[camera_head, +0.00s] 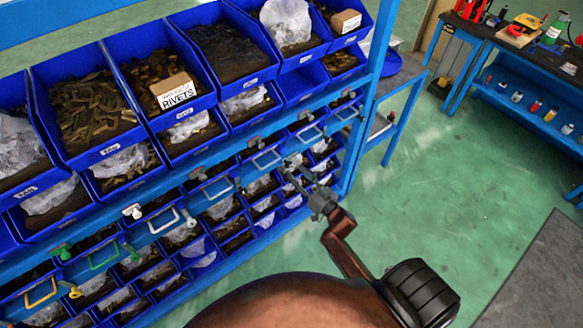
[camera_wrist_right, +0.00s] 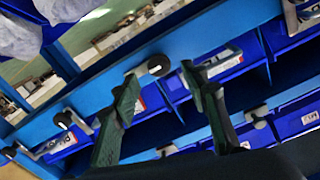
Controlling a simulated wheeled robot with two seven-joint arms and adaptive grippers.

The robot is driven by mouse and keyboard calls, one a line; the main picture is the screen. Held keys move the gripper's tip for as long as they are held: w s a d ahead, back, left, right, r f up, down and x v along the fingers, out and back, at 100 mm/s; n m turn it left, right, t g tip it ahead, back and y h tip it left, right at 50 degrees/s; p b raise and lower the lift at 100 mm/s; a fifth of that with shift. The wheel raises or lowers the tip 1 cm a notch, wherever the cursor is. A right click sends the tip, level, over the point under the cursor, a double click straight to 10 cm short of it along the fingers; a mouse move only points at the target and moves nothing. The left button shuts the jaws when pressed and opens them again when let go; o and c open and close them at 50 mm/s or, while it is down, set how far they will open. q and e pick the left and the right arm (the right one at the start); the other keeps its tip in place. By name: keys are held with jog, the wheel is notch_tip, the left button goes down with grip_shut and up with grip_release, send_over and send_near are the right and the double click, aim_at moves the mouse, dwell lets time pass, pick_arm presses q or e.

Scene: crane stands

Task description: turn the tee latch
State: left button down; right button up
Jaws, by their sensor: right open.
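Several small latches and pull handles line the blue rack's rail. In the head view they include a white latch (camera_head: 132,211), a green latch (camera_head: 62,252) and a grey latch (camera_head: 255,142). I cannot tell for sure which is the tee latch. My right gripper (camera_head: 293,170) is in front of the rail toward the rack's right end. In the right wrist view it (camera_wrist_right: 158,72) is open and empty, with a dark round knob (camera_wrist_right: 158,65) on the rail seen between its fingertips. Contact with the knob does not show. My left gripper is not in view.
Blue bins (camera_head: 80,110) with metal parts and clear bags fill the rack above and below the rail. Pull handles, such as a green one (camera_head: 103,257) and a white one (camera_head: 165,220), stick out from it. Green floor (camera_head: 430,190) is clear at the right, before a workbench (camera_head: 530,95).

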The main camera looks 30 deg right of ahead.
aim_at(290, 165)
jog(key=shift+w+a, duration=0.15)
jog(key=shift+w, duration=1.95)
jog(key=shift+c, duration=0.3)
grip_shut()
